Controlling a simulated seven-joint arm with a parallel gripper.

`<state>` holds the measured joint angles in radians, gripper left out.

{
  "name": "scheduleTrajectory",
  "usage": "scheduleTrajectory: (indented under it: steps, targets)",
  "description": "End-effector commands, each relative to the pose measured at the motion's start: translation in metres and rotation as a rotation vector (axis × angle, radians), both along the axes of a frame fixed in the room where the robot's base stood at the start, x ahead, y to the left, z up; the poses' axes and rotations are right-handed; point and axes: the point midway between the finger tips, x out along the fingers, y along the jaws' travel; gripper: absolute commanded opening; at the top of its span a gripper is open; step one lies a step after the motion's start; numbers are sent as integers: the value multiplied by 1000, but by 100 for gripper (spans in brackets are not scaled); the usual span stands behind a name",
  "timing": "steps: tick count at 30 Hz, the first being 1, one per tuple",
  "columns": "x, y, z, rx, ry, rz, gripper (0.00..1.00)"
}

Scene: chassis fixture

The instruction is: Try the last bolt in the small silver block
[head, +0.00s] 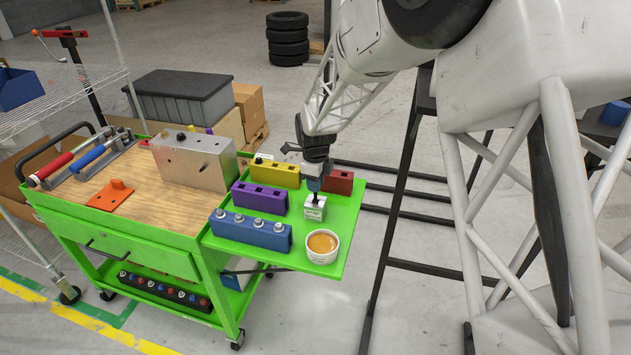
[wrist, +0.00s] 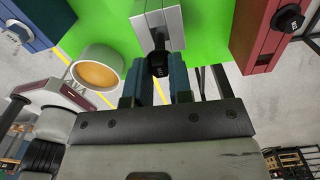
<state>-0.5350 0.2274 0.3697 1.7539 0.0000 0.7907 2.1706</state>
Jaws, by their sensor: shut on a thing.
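The small silver block (head: 315,212) stands on the green side shelf, right of the purple block and behind the white cup. In the wrist view the block (wrist: 174,28) is straight ahead of the fingers. My gripper (head: 314,184) is above it, pointing down, its blue fingers (wrist: 159,88) shut on a dark bolt (wrist: 157,66). The bolt's shank reaches to the block's slot or hole. I cannot tell how deep it sits, as the head and fingers cover part of it.
Close by on the shelf (head: 345,229) are a blue block (head: 250,232) with several silver bolts, a purple block (head: 258,198), a yellow block (head: 272,172), a red block (head: 338,182) and a white cup (head: 323,247). A large silver box (head: 193,162) stands on the cart.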

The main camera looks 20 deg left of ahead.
Motion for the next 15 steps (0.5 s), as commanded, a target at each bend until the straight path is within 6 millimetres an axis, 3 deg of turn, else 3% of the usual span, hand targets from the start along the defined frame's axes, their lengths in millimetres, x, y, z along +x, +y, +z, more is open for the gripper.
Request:
scheduleTrajectory:
  steps: [15]
  targets:
    - [0,0,-14,0,0,0,0]
